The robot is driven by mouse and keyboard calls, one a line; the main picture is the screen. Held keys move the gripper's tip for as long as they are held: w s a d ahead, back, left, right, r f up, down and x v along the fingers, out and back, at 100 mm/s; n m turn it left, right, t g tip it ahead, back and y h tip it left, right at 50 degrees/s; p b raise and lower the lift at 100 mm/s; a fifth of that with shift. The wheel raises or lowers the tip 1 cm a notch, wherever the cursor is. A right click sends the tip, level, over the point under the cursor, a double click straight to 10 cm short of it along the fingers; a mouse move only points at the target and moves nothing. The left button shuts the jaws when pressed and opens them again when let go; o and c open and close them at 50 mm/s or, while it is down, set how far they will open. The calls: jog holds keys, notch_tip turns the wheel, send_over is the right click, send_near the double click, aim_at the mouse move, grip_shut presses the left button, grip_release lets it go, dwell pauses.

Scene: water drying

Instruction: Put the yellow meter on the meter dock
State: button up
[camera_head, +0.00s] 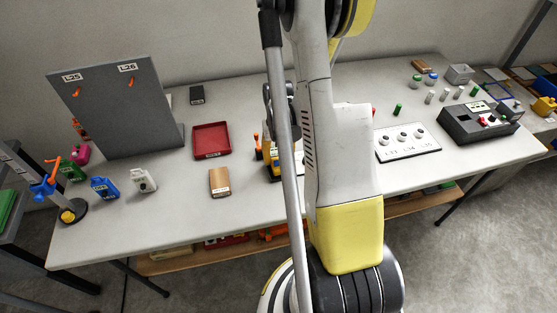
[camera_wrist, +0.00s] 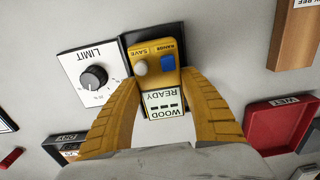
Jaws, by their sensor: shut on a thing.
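The yellow meter (camera_wrist: 158,78) shows in the wrist view with a grey button, a blue button and a screen reading "WOOD READY". My gripper (camera_wrist: 160,72) is shut on it, with one yellow finger along each side. The black meter dock (camera_wrist: 132,38) shows behind the meter, past its top and side edges. The meter lies over the dock; I cannot tell whether it rests fully on it. In the head view the meter (camera_head: 272,160) is partly hidden behind my arm, at the table's middle near the front.
A white LIMIT panel with a knob (camera_wrist: 93,77) is close beside the dock. A red tray (camera_head: 211,140) and a wooden block (camera_head: 220,183) lie left of the meter. A grey hook board (camera_head: 115,105), several bottles and a black control box (camera_head: 479,123) stand farther out.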

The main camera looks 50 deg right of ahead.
aim_at(279, 157)
jog(key=shift+f, duration=0.25)
jog(key=o, duration=1.3)
jog(key=shift+o, duration=0.2)
jog(key=shift+r, duration=0.1)
notch_tip(279, 157, up, 12)
jog(key=p, duration=0.5)
jog(key=a+r+n+t+h, duration=0.1)
jog(key=a+r+n+t, duration=0.2)
jog(key=a+r, duration=1.05)
jog(key=s+a+r+n+t, duration=0.1)
jog(key=s+a+r+t, duration=0.1)
jog(key=a, duration=0.4)
jog(key=s+a+r+n+t+y, duration=0.1)
jog(key=s+a+r+n+t, duration=0.1)
jog(key=a, duration=0.4)
jog(key=shift+v, duration=1.15)
